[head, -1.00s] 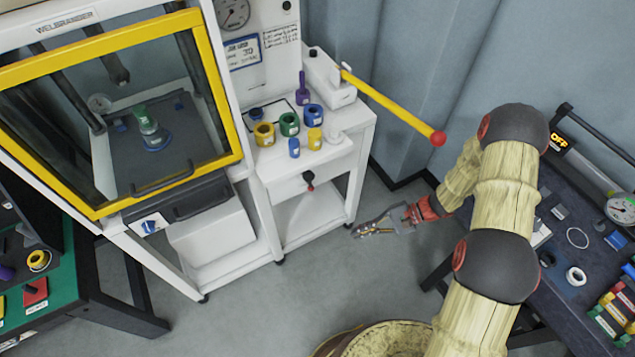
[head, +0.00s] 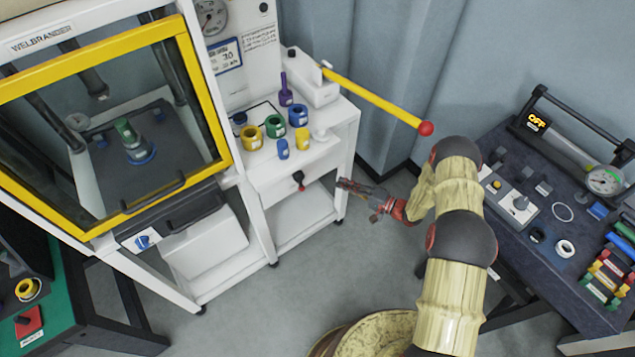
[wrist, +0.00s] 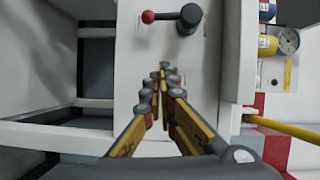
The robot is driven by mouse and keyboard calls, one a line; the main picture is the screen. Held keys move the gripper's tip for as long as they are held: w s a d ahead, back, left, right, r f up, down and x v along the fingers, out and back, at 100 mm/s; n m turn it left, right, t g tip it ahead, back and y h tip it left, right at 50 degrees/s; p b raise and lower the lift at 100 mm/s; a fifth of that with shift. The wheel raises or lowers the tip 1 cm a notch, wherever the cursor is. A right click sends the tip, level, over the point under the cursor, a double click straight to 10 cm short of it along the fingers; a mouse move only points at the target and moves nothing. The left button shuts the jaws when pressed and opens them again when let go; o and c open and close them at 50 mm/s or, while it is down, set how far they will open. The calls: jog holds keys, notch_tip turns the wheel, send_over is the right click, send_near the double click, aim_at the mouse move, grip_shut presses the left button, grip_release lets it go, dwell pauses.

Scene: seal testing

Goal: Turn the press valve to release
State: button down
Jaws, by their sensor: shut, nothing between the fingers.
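The press valve (head: 299,181) is a small dark lever with a red knob on the front panel of the white pump cabinet (head: 262,176). In the wrist view the valve (wrist: 188,20) shows near the top, its dark hub at right and its red ball at left, so the lever lies roughly sideways there. My gripper (head: 343,185) is to the right of the valve and apart from it, near the cabinet's right front leg. In the wrist view my gripper (wrist: 166,75) is shut and empty, its fingertips pointing toward the white panel below the valve.
A yellow pump handle (head: 372,98) with a red ball end sticks out above my gripper. Several coloured rings and bottles stand on the cabinet top. The yellow-framed press door (head: 215,120) is at left. A dark bench (head: 560,270) stands at right. The floor between is clear.

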aim_at(299, 180)
jog(key=b+x, duration=0.1)
jog(key=x, duration=0.8)
jog(key=shift+w+a, duration=0.1)
jog(key=shift+a, duration=0.3)
jog(key=s+a, duration=0.2)
jog(key=shift+s+a+f, duration=0.15)
jog(key=shift+s+a, duration=0.2)
jog(key=shift+a, duration=0.05)
jog(key=shift+s+a+f+m+y+b, duration=0.3)
jog(key=shift+s+a+m+b, duration=0.25)
jog(key=shift+b, duration=0.4)
